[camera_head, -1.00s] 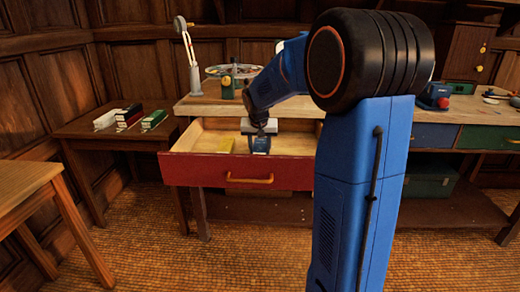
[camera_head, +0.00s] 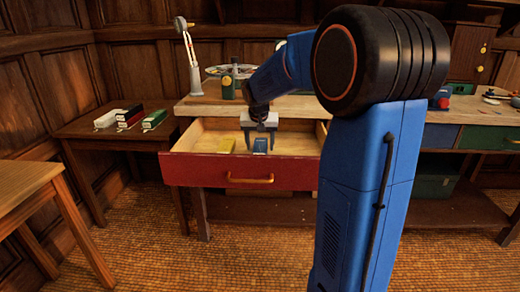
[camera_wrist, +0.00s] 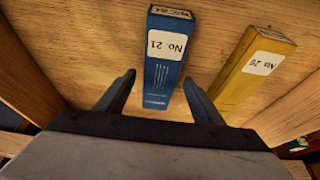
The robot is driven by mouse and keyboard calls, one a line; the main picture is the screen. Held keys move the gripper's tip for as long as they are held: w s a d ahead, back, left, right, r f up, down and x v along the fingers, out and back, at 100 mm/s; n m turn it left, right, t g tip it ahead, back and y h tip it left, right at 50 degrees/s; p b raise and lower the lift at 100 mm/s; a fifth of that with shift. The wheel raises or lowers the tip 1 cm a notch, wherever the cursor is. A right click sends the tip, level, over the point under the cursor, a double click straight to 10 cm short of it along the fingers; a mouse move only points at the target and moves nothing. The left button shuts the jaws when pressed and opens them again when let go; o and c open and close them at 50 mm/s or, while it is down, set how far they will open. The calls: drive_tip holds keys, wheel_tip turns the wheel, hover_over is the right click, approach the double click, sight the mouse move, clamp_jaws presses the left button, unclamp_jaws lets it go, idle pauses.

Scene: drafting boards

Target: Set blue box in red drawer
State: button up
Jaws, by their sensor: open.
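The blue box (camera_head: 261,145), labelled "No. 21" in the wrist view (camera_wrist: 166,55), stands or lies inside the open red drawer (camera_head: 205,172). My gripper (camera_head: 259,140) is above the drawer, its two fingers apart. In the wrist view my gripper (camera_wrist: 158,92) is open and empty, with one finger on each side of the near end of the blue box and a gap visible to each. The box's underside is hidden. Its whole visible length is within the drawer.
A yellow box (camera_head: 226,145), labelled "No. 26" in the wrist view (camera_wrist: 255,68), is in the same drawer, beside the blue box. A side table (camera_head: 90,128) on the left holds several boxes. A lamp (camera_head: 190,60) stands on the workbench (camera_head: 205,105).

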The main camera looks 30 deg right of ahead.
drive_tip(key=v, duration=0.9)
drive_tip(key=shift+r, duration=0.15)
